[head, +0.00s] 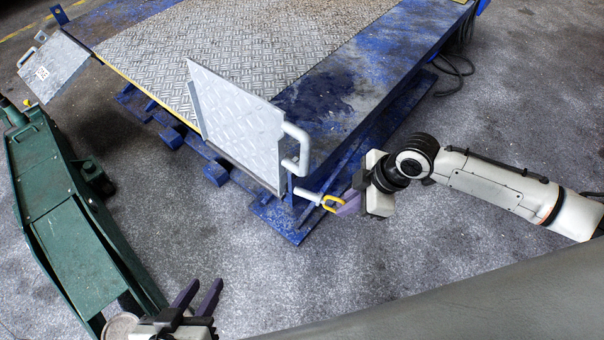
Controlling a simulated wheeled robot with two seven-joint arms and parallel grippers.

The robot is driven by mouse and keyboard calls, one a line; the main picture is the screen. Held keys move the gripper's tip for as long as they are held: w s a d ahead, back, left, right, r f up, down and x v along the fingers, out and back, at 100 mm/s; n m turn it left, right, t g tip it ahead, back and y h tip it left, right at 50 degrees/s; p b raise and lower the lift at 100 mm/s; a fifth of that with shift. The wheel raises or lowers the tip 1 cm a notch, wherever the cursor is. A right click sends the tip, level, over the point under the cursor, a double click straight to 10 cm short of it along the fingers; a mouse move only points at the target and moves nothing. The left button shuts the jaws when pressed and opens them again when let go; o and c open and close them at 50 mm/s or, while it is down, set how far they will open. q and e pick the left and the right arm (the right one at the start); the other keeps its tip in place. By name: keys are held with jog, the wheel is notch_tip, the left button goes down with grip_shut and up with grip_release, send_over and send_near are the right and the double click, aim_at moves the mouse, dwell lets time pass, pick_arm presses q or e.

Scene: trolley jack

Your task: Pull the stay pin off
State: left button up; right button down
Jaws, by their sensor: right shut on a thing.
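The stay pin (308,195) has a pale shaft and a yellow ring at its right end. It lies nearly level at the lower right corner of the upright tread-plate flap (237,122). Its left end meets the blue post under the flap; I cannot tell how deep it sits there. My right gripper (347,205) is shut on the yellow ring, coming from the right, and its fingers hide part of the ring. My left gripper (200,293) is open and empty at the bottom, over the floor, with its fingers apart.
The blue platform (310,95) with its tread-plate top fills the upper middle. A grey handle (299,150) stands out from the flap above the pin. A green trolley jack (75,220) lies at the left. A second flap (53,67) is far left. Floor between is clear.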

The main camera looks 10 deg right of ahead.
jog(key=shift+d, duration=0.1)
dwell(0.3)
jog(key=s+d+r+p, duration=0.1)
jog(key=p, duration=0.1)
jog(key=s+r+p, duration=0.1)
jog(key=p, duration=0.1)
jog(key=shift+s+d, duration=0.25)
jog(key=shift+d, duration=0.15)
dwell(0.4)
